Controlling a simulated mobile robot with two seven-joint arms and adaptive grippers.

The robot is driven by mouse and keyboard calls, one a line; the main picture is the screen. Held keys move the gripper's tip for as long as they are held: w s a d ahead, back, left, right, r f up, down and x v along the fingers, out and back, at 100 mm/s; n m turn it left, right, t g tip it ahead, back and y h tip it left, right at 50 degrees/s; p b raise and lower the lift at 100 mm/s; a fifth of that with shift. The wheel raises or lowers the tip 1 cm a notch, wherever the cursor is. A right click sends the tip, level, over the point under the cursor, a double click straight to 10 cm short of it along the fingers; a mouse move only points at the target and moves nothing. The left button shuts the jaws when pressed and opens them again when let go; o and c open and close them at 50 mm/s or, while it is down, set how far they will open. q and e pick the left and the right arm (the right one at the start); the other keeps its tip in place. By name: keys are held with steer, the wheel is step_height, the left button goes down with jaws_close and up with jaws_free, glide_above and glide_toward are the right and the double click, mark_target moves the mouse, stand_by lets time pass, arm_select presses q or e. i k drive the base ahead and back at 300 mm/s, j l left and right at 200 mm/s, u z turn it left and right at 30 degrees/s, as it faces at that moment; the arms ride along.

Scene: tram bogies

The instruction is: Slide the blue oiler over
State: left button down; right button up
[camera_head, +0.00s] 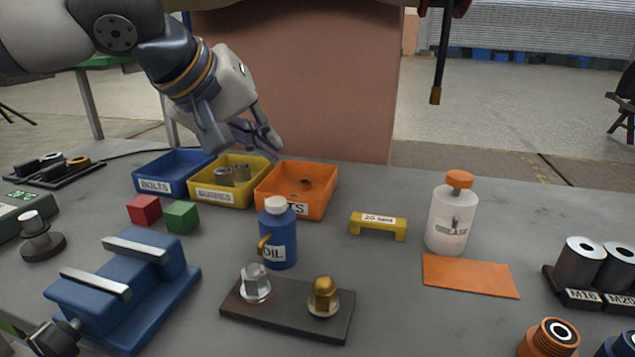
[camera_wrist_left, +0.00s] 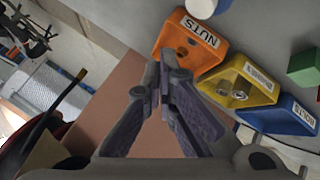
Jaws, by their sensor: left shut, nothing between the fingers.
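The blue oiler (camera_head: 278,240) stands upright on the grey table in the head view, with a white cap, a yellow part on its left side and a label reading OIL. In the left wrist view a white cap with a bit of blue (camera_wrist_left: 222,5) at the top edge appears to be the oiler, mostly cut off. My left gripper (camera_head: 245,143) is above and behind the yellow and orange bins, apart from the oiler. In the left wrist view its fingers (camera_wrist_left: 160,72) meet, shut and empty. My right gripper is in neither view.
Blue (camera_head: 148,187), yellow (camera_head: 207,198) and orange (camera_head: 325,188) bins stand behind the oiler. A dark plate (camera_head: 285,320) with two bolt pieces lies in front. A yellow bridge piece (camera_head: 378,226), a grease bottle (camera_head: 445,230) and an orange mat (camera_head: 470,277) are right.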

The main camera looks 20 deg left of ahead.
mark_target(276, 245)
steer(key=k+j, duration=0.2)
steer(key=k, duration=0.3)
steer(key=k+j, duration=0.2)
steer(key=k, duration=0.25)
